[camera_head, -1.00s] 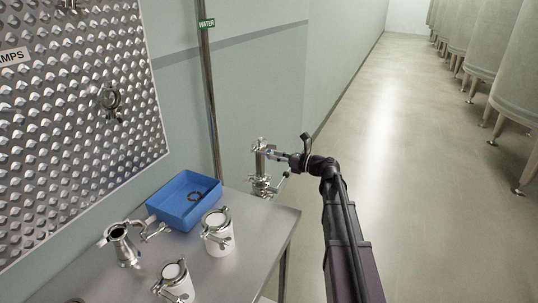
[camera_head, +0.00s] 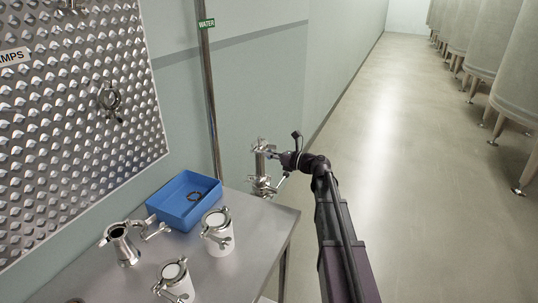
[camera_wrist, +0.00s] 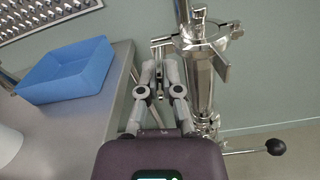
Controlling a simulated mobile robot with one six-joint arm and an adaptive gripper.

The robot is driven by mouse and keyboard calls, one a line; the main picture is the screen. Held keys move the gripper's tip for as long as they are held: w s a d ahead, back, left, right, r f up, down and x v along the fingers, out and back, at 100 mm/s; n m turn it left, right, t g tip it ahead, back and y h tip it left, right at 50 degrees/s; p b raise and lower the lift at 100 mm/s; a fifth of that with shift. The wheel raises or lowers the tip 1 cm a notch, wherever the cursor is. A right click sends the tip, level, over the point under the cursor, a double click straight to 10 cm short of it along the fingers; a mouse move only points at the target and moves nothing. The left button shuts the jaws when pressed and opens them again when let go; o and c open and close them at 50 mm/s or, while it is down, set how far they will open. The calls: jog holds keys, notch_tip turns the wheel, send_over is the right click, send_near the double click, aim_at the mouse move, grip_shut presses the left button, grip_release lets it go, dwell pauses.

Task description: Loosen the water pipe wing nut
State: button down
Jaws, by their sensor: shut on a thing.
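The water pipe fitting (camera_head: 262,162) is a shiny steel assembly with clamps, just past the table's far right corner. In the wrist view its upper clamp (camera_wrist: 198,42) rings the pipe at the upper right. The wing nut (camera_wrist: 160,43) is at the clamp's left side, partly hidden by the fingers. My gripper (camera_wrist: 158,76) is shut on the wing nut, with its fingertips close together there. In the head view my gripper (camera_head: 278,156) reaches the fitting from the right, and the grasp is too small to see clearly.
A steel table (camera_head: 256,222) holds a blue bin (camera_head: 172,211) with small rings, two white lidded pots and a steel fitting (camera_head: 122,245). A lever with a black knob (camera_wrist: 275,147) sticks out low right. Floor to the right is clear.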

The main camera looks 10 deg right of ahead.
jog(key=shift+n, duration=0.3)
jog(key=n, duration=0.7)
jog(key=shift+n, duration=0.4)
jog(key=n, duration=0.8)
jog(key=shift+n, duration=0.4)
jog(key=c, duration=0.8)
grip_release()
